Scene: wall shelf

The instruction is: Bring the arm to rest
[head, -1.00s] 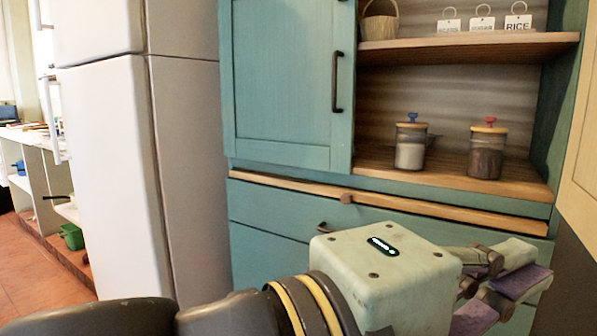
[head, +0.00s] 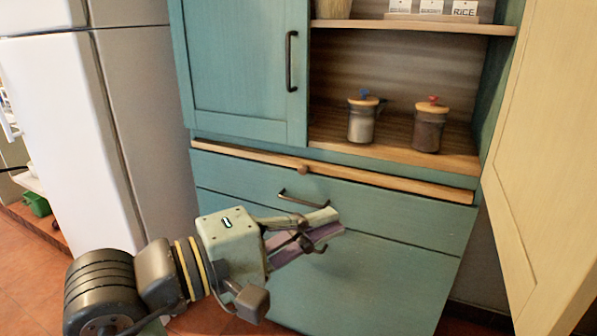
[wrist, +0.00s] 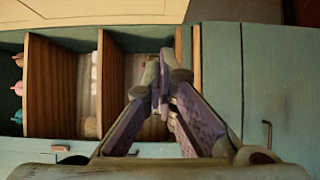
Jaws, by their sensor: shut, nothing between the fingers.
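My gripper (head: 334,222) is in front of the teal cabinet's drawer (head: 390,212), at the lower middle of the head view. It is shut and holds nothing. In the wrist view my gripper (wrist: 160,92) shows its purple-padded fingers meeting at the tips. My arm reaches in from the lower left, apart from the shelf.
A teal cabinet door (head: 238,75) covers the left of the shelf. A jar with a blue knob (head: 361,122) and a jar with a red knob (head: 428,130) stand on the lower shelf (head: 455,160). A yellow panel (head: 545,150) is on the right, a fridge (head: 65,140) on the left.

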